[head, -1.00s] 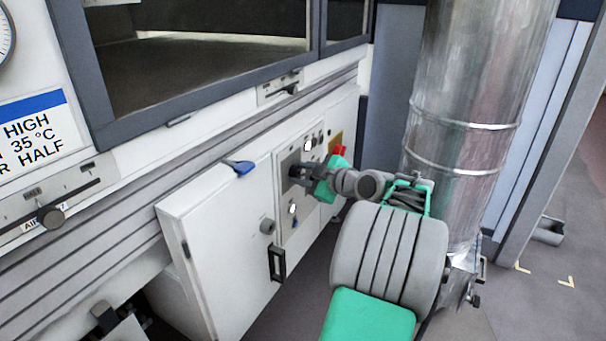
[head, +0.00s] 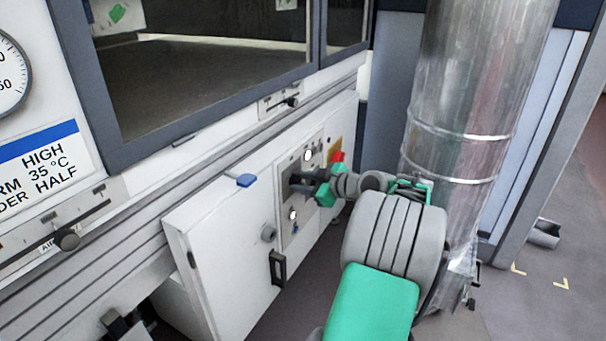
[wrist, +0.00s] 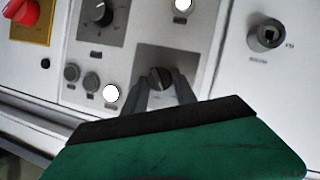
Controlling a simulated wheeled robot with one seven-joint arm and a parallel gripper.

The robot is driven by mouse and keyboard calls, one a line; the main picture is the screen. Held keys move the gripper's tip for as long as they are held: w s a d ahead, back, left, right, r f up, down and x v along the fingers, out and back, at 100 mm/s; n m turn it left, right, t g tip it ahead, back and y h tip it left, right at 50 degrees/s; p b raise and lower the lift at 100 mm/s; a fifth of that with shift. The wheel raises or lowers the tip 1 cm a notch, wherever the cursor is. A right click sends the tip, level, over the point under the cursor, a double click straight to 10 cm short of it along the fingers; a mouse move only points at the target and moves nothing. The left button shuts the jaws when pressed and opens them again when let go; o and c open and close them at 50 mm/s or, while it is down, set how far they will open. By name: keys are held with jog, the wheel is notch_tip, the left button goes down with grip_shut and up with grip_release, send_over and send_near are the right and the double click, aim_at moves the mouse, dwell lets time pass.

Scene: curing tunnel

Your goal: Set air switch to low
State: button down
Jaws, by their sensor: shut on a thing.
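My gripper (wrist: 161,92) is shut on a dark round knob (wrist: 161,77) on a grey square plate (wrist: 190,62) in the wrist view. One finger lies on each side of the knob. I take this knob to be the air switch; its lettering is too small to read. In the head view my gripper (head: 308,181) reaches the control panel (head: 296,230) from the right, and its fingers largely hide the knob. The knob's pointer setting cannot be read.
Another dark knob (wrist: 101,13), two round buttons (wrist: 72,72) and white lamps (wrist: 111,93) are close by. A red knob (wrist: 24,10) sits on a yellow plate.

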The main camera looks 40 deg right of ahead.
jog(key=m+p, duration=0.1)
jog(key=p, duration=0.1)
jog(key=m+y+p, duration=0.1)
jog(key=p, duration=0.1)
jog(key=r+g+y+p, duration=0.1)
jog(key=p, duration=0.1)
jog(key=shift+d+m+p, duration=0.25)
jog(key=shift+m+p, duration=0.05)
jog(key=shift+m, duration=0.1)
jog(key=shift+w+f+m+y+p, duration=0.15)
jog(key=shift+m+y+p, duration=0.35)
jog(key=shift+p, duration=0.75)
jog(key=shift+d+f+m+p, duration=0.1)
jog(key=shift+f+m+p, duration=0.15)
jog(key=shift+p, duration=0.25)
jog(key=shift+g, duration=0.3)
jog(key=c, duration=1)
grip_release()
jog(key=p+v, duration=0.1)
jog(key=v, duration=0.7)
